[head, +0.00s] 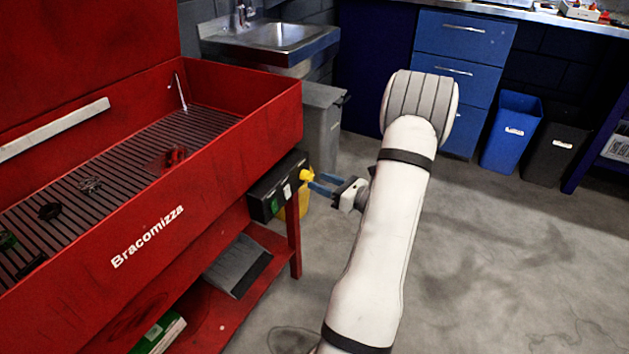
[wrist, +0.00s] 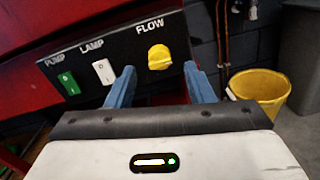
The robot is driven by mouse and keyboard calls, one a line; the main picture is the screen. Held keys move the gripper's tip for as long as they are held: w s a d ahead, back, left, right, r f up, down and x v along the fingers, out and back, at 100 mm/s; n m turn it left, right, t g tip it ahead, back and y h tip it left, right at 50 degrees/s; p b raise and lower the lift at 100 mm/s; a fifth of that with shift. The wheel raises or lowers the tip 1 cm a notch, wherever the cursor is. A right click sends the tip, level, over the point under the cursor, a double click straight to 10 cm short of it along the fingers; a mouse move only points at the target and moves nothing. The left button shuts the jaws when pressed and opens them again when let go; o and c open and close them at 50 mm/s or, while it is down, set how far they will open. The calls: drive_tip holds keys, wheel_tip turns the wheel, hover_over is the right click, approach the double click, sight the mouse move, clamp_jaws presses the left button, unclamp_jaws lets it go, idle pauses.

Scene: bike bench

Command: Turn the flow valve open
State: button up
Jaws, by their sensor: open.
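The flow valve is a yellow knob (wrist: 159,57) under the word FLOW on a black control panel (wrist: 118,58). In the head view the knob (head: 306,175) sticks out from the right end of the panel (head: 275,187), below the red wash bench. My gripper (wrist: 158,85) is open, with its two blue fingers pointing at the panel. In the wrist view the knob shows between the fingers, nearer the right one. In the head view the fingertips of my gripper (head: 315,183) are close to the knob. I cannot tell whether they touch it.
The panel also has a green PUMP switch (wrist: 68,84) and a white LAMP switch (wrist: 103,72). A yellow bucket (wrist: 258,91) stands behind, to the right. The red bench (head: 200,160) and its leg (head: 294,235) are close by. Open floor (head: 500,270) lies to the right.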

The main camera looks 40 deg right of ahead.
sight(311, 178)
drive_tip(key=shift+b+x, duration=0.3)
drive_tip(key=shift+x, duration=1.35)
drive_tip(key=shift+c, duration=0.2)
